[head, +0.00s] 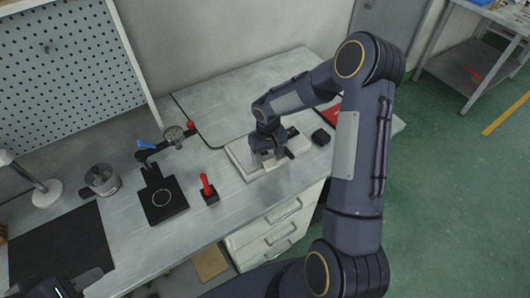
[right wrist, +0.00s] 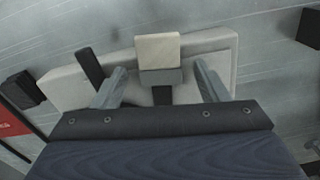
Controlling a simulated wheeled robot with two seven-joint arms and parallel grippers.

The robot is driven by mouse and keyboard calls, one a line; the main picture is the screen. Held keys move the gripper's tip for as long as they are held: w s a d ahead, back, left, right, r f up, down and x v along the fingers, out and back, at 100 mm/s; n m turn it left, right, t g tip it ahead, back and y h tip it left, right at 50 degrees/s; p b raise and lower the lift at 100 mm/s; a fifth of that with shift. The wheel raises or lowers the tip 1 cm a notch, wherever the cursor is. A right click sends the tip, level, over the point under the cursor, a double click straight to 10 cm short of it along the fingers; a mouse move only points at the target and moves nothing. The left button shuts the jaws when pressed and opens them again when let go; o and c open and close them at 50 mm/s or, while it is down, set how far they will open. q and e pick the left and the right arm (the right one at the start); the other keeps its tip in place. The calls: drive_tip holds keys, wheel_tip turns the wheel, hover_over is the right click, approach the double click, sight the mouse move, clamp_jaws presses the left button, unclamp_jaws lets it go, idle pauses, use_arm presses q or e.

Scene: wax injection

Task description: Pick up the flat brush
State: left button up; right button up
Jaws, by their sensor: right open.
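The flat brush shows in the right wrist view, with cream bristles (right wrist: 158,48), a grey ferrule and a dark handle. It lies on a pale flat rest (right wrist: 222,46), which also shows in the head view (head: 239,155). My right gripper (right wrist: 160,84) is open, with one finger on each side of the brush's ferrule and handle, both apart from it. In the head view my right gripper (head: 270,158) is low over the rest and largely hides the brush. A dark part of my left gripper (head: 66,287) shows at the bottom left edge; its fingers are unclear.
A second dark handle (right wrist: 91,67) lies on the rest, left of the left finger. A black block (head: 321,137) stands right of the rest. A red-handled tool (head: 207,188) and a black plate (head: 163,212) stand to the left. A metal cup (head: 102,180) is farther left.

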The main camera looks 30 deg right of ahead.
drive_tip(key=c, duration=1.1)
drive_tip(key=shift+o, duration=0.2)
drive_tip(key=shift+r+b, duration=0.4)
drive_tip(key=shift+r, duration=0.1)
drive_tip(key=r, duration=0.1)
drive_tip(key=r+b, duration=0.1)
drive_tip(key=shift+a+r, duration=0.3)
drive_tip(key=s+a+r+b, duration=0.3)
drive_tip(key=s+a+r, duration=0.4)
drive_tip(key=a+r, duration=0.2)
drive_tip(key=shift+s+a+r, duration=0.2)
drive_tip(key=shift+s+a, duration=0.15)
drive_tip(key=shift+a, duration=0.75)
